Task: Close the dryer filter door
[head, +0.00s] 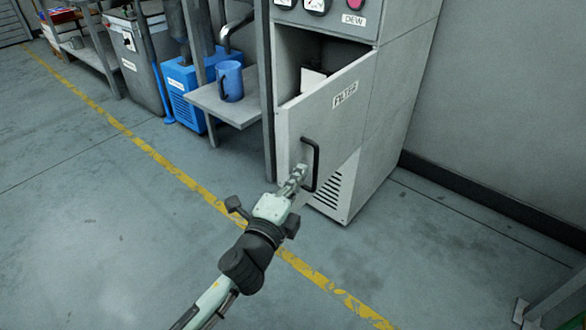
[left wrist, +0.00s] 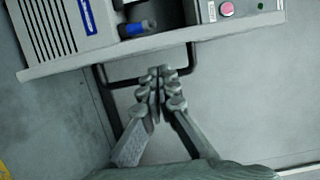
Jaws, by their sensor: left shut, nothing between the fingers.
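The grey filter door (head: 338,112), labelled FILTER, stands partly open on the dryer cabinet (head: 398,95). A dark gap with a pale item (head: 312,79) shows behind its upper edge. The door's black bar handle (head: 317,165) is upright on its face. My left gripper (head: 302,170) is shut and empty, its fingertips close by the handle. In the left wrist view the closed fingertips (left wrist: 160,73) overlap the handle (left wrist: 194,60); I cannot tell whether they touch it. My right gripper is not in view.
A grey shelf (head: 212,104) holding a blue mug (head: 230,82) stands left of the cabinet, with a blue machine (head: 184,95) behind. A yellow line (head: 150,151) crosses the floor. The floor at left is clear. A grey wall (head: 510,100) stands at right.

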